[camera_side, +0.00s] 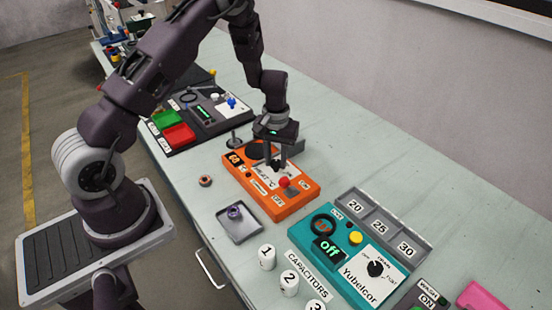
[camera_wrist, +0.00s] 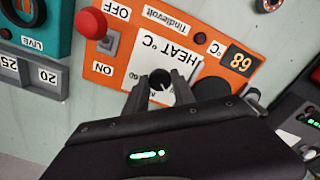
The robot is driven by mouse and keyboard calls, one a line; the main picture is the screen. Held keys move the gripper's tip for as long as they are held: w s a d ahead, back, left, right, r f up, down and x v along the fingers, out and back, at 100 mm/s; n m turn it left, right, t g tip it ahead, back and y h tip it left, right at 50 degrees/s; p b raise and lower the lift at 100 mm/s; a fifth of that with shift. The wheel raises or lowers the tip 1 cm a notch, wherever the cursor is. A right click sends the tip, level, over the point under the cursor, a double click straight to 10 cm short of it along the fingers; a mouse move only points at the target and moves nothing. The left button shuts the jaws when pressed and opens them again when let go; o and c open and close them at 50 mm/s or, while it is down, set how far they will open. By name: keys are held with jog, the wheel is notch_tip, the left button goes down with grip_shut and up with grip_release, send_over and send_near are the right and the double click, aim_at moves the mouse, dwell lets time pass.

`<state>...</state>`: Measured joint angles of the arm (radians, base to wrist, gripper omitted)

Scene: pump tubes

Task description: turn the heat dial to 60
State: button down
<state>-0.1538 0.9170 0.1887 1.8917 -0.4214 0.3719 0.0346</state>
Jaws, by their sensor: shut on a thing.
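The orange Tindlervolt box (camera_side: 290,206) sits on the bench in the side view and fills the middle of the wrist view (camera_wrist: 125,75). Its black heat dial (camera_wrist: 161,82) stands on the white "HEAT °C" plate (camera_wrist: 180,50). My gripper (camera_side: 275,165) points down over the box and is shut on the dial, one finger on each side, as the wrist view (camera_wrist: 160,92) shows. The temperature display (camera_wrist: 240,60) is upside down in the wrist view and seems to read 68. It is small in the side view (camera_side: 235,158). The dial's pointer is partly hidden.
A red-knobbed switch (camera_side: 284,183) is on the box near my gripper, between ON and OFF labels. A dark round plate (camera_side: 257,150) is behind the fingers. A teal Yubelcor box (camera_side: 345,262), a grey tray (camera_side: 239,222) and numbered white capacitors (camera_side: 267,257) stand nearby.

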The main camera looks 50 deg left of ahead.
jog(key=shift+n, duration=0.8)
jog(key=c, duration=1.1)
grip_release()
jog(key=shift+o, duration=0.2)
jog(key=shift+r, duration=0.1)
